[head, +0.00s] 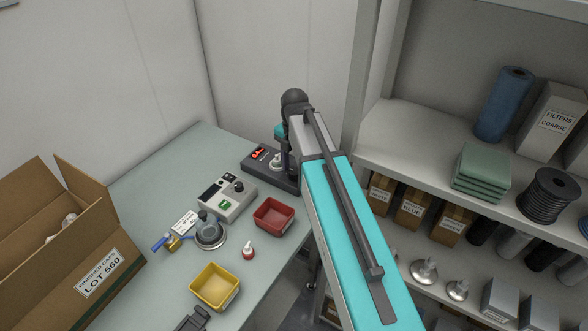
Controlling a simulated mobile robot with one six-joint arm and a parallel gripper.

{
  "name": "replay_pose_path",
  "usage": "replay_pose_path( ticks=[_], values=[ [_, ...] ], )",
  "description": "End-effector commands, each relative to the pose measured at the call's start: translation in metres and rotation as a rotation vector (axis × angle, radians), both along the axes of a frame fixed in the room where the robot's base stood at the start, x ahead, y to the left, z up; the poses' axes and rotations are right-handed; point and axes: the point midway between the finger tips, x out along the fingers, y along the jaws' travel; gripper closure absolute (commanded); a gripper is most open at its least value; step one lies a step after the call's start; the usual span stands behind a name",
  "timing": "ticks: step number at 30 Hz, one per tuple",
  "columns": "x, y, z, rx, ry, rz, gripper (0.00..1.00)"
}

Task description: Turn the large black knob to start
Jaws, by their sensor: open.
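A light grey control box (228,197) lies on the bench at the centre left. A round black knob (238,187) sits on its top face, near a green patch (225,205) and a small dark window. The knob is small in this view and I cannot read its pointer. My teal forearm crosses the right middle of the head view and ends above the back of the bench.
A black unit with red digits (257,153) stands behind the box. A carton (60,245) fills the left; loaded shelves (410,125) stand right.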

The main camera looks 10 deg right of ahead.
Motion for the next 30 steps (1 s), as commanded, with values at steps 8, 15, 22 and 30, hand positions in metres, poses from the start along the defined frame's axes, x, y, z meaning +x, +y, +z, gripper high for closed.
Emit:
replay_pose_path(
  ticks=[8, 15, 22, 30],
  values=[
    [0.001, 0.000, 0.019, 0.000, -0.002, 0.000, 0.49],
    [0.001, 0.000, 0.045, -0.001, -0.003, 0.000, 0.49],
    [0.001, 0.000, 0.069, 0.000, -0.002, 0.000, 0.49],
    [0.001, 0.000, 0.099, 0.000, -0.002, 0.001, 0.49]
  ],
)
